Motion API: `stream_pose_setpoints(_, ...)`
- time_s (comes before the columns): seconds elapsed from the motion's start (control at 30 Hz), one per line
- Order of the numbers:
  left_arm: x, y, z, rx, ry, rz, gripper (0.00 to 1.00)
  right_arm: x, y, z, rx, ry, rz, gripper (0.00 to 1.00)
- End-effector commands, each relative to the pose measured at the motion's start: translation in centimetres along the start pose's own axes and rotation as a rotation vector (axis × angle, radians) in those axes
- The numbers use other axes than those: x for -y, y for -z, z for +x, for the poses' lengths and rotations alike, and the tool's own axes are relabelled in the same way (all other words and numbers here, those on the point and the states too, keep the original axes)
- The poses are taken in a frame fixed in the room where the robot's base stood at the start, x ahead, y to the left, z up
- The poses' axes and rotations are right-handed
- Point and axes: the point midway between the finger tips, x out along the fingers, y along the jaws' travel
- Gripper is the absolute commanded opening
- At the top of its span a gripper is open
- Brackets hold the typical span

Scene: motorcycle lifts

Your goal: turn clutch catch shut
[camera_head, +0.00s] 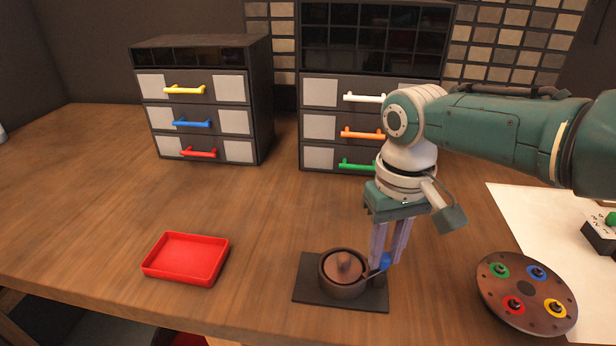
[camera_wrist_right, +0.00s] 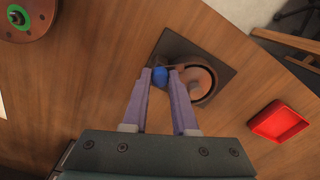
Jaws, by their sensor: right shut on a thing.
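The clutch is a round brown housing (camera_head: 343,276) on a dark square plate (camera_head: 312,290), with a raised brown piece on top. It also shows in the right wrist view (camera_wrist_right: 203,84). A thin lever with a blue knob (camera_head: 385,260), which looks like the catch, sticks out from its right side. My right gripper (camera_head: 384,258) points down with its purple fingers around the blue knob (camera_wrist_right: 160,77). The fingers are shut on it and partly hide it. My left gripper is in neither view.
A red tray (camera_head: 186,259) lies to the left of the plate. A round disc with coloured knobs (camera_head: 525,289) lies to the right. Two drawer cabinets (camera_head: 259,105) (camera_head: 319,92) stand behind. A white sheet (camera_head: 530,215) lies at the right. The wooden table between is bare.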

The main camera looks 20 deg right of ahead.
Motion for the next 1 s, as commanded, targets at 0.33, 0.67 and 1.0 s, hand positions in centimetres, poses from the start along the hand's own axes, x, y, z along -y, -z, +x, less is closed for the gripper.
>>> stream_pose_setpoints(0.33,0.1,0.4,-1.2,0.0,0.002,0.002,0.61,0.2,0.0,-0.2,0.001,0.003,0.321,0.0)
stream_pose_setpoints(0.67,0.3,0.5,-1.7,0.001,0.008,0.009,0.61,0.1,0.1,-0.2,-0.001,0.003,0.558,0.0)
stream_pose_setpoints(1.0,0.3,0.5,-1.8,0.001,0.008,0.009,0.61,0.1,0.1,-0.1,-0.002,0.002,0.67,0.0)
